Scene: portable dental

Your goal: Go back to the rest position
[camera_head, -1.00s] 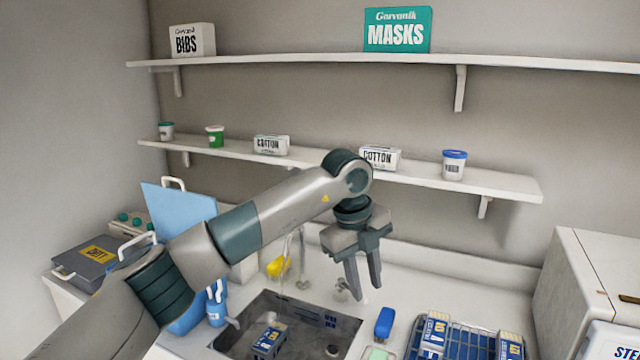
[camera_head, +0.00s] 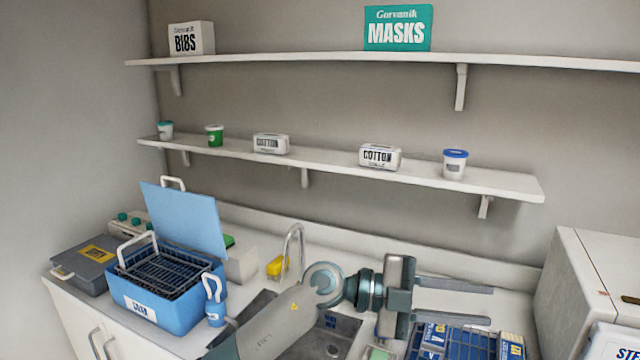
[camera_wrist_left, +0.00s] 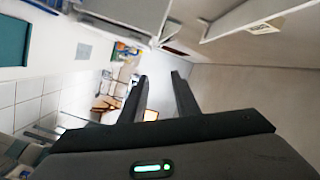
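My left gripper (camera_head: 489,304) reaches over the counter and points to the right in the head view. Its two fingers are apart with nothing between them. In the left wrist view the fingers (camera_wrist_left: 160,76) also stand apart and empty, with a tilted view of the room beyond. My left arm comes up from the bottom edge, in front of the sink (camera_head: 341,327), and hides part of it. My right gripper is not in view.
A blue wire rack (camera_head: 465,345) with packs sits below the gripper. A white cabinet (camera_head: 590,270) stands to the right. An open blue box (camera_head: 180,315) stands at the left. Shelves (camera_head: 330,168) hold cartons and cups. A yellow item (camera_head: 276,266) is by the faucet (camera_head: 299,240).

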